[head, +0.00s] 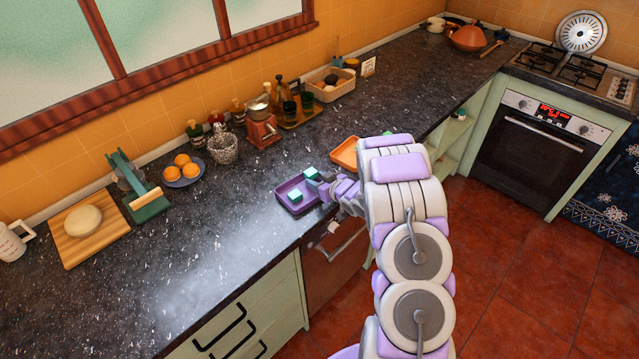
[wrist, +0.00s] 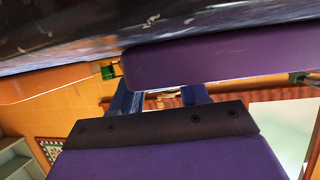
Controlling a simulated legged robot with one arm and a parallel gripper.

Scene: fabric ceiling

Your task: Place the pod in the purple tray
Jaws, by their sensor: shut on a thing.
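The purple tray (head: 284,191) lies on the counter near its front edge, left of my arm in the head view. One teal pod (head: 295,196) sits in it. A second teal pod (head: 310,172) is at the tips of my gripper (head: 316,177), over the tray's back right part. My gripper is shut on this pod; whether it touches the tray floor I cannot tell. In the wrist view, which is upside down, the tray's purple side (wrist: 225,55) crosses in front of my gripper's fingers (wrist: 160,98) and hides their tips and the held pod.
An orange tray (head: 343,153) stands just behind, partly hidden by my arm, with something green near it. The counter left of the purple tray is clear.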

